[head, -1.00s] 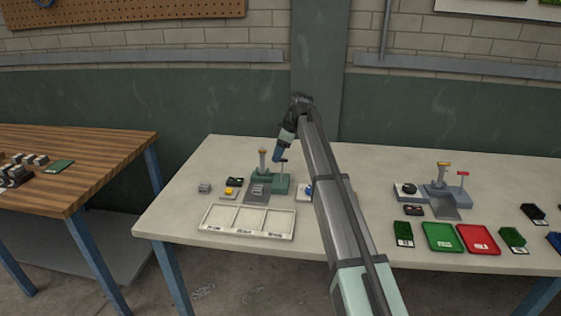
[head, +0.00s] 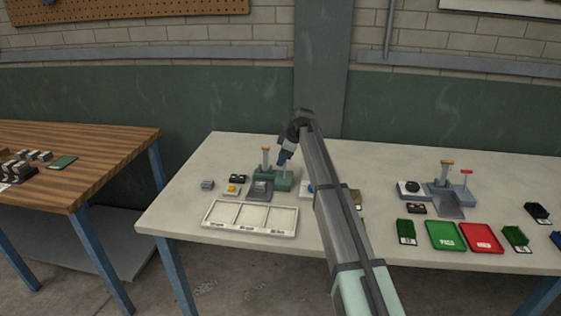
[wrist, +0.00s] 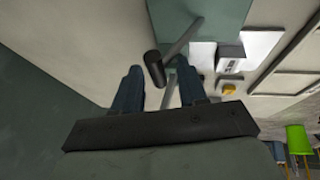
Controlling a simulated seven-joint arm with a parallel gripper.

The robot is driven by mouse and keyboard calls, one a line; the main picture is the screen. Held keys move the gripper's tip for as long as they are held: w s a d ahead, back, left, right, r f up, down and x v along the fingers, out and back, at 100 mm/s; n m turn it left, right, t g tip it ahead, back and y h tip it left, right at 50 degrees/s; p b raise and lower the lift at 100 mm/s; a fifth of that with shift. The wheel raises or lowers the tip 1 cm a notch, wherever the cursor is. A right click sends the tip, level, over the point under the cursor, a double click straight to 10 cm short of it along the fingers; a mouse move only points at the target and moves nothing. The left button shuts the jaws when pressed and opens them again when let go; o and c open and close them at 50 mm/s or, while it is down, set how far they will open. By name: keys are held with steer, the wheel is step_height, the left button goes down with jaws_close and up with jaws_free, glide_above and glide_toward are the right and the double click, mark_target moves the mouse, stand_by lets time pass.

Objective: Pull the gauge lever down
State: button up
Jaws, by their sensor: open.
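A gauge with a green base (head: 283,184) and an upright post with a tan top (head: 265,158) stands on the pale table. In the wrist view its green base (wrist: 205,18) fills the top. Its lever is a grey rod with a dark cylindrical handle (wrist: 154,68). The handle lies between the fingertips in the picture; I cannot tell whether they touch it. My gripper (head: 283,159) is open and points down above the right part of the gauge. In the wrist view both blue fingers (wrist: 158,70) show apart. The gripper hides the lever's handle in the head view.
A compartment tray (head: 252,232) lies in front of the gauge. A yellow button (head: 232,189) and a grey block (head: 207,184) are to its left. A second device with a red-topped lever (head: 466,172), a green tray (head: 445,236) and a red tray (head: 482,238) are at right.

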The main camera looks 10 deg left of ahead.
steer(key=shift+x, duration=1.15)
jaws_close()
steer(key=shift+d, duration=0.1)
